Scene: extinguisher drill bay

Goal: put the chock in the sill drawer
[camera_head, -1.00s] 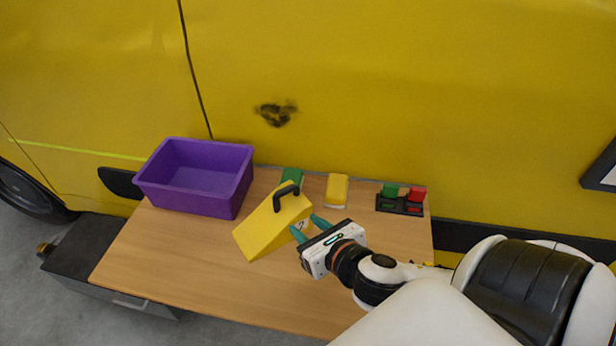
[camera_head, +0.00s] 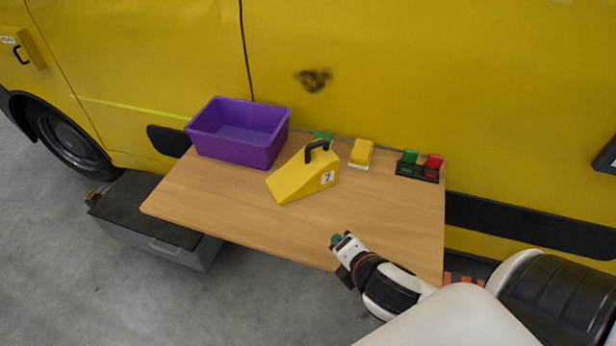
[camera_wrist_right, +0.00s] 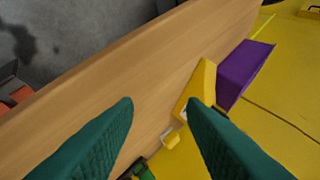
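The chock (camera_head: 290,184) is a yellow wedge with a black handle and a number label. It sits on the wooden table, right of the purple bin, and shows in the right wrist view (camera_wrist_right: 202,82). A grey box with a dark top and a front handle, seemingly the sill drawer (camera_head: 150,238), is low at the left, partly under the table; it looks shut. My right gripper (camera_head: 338,239) is at the table's front edge, apart from the chock. Its green fingers (camera_wrist_right: 160,112) are spread and empty in the wrist view. My left gripper is not in view.
The purple bin (camera_head: 240,150) stands at the table's back left. A yellow-and-white block (camera_head: 361,153), a green item (camera_head: 323,136) and a black tray (camera_head: 418,175) with green and red pieces line the back edge. The table's front (camera_head: 240,215) is clear. The yellow vehicle (camera_head: 400,70) stands behind.

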